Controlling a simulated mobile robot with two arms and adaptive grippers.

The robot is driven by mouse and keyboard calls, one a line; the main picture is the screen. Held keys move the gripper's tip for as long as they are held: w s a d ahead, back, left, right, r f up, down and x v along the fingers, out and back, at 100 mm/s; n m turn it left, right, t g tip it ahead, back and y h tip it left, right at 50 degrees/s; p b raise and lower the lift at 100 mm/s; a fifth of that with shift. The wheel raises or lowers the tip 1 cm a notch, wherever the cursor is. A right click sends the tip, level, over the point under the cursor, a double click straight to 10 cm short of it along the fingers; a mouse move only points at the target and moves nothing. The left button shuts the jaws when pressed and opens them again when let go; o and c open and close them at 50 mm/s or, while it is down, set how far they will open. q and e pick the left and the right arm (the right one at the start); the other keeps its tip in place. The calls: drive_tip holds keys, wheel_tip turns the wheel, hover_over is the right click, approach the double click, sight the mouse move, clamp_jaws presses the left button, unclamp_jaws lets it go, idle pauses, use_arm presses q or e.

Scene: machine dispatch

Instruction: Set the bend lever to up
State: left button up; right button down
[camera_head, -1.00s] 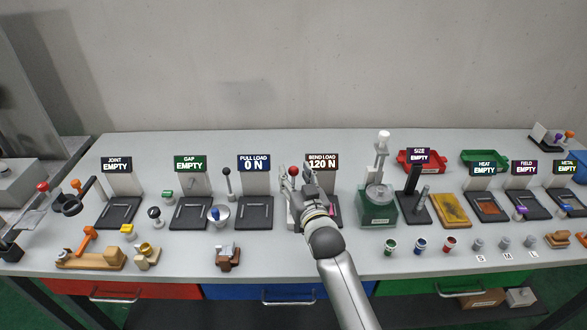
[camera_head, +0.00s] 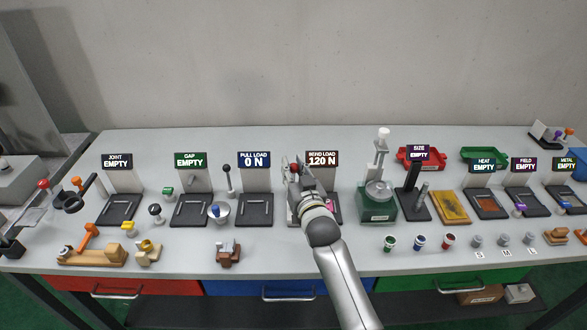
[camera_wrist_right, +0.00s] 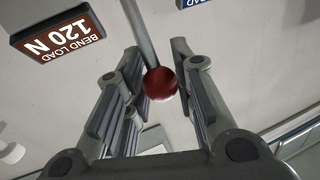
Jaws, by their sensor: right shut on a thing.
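The bend lever has a red ball knob (camera_head: 294,168) on a thin grey rod, beside the brown bend load sign (camera_head: 322,159) reading 120 N. My right gripper (camera_head: 294,175) is at the knob and shut on the lever. In the right wrist view the red knob (camera_wrist_right: 160,84) sits between the two finger pads, with the rod running up past it. My gripper and forearm hide the lever's base and much of the bend station. My left gripper is not in view.
The pull load station with its dark-knobbed lever (camera_head: 227,170) stands to the left. A green press (camera_head: 377,208) stands close on the right. Small parts lie along the front of the grey bench (camera_head: 180,262).

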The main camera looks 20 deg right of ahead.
drive_tip(key=shift+w+d+r, duration=0.1)
drive_tip(key=shift+w+r, duration=0.15)
drive_tip(key=shift+r, duration=0.05)
drive_tip(key=shift+w+d+r, duration=0.15)
drive_tip(key=shift+w+r, duration=0.15)
drive_tip(key=shift+w, duration=0.25)
drive_tip(key=w+d+r+b, duration=0.1)
drive_tip(key=w+b, duration=0.1)
drive_tip(key=w, duration=0.4)
drive_tip(key=shift+d, duration=0.35)
drive_tip(key=shift+r, duration=0.1)
drive_tip(key=c, duration=1.2)
unclamp_jaws()
drive_tip(key=shift+w, duration=0.1)
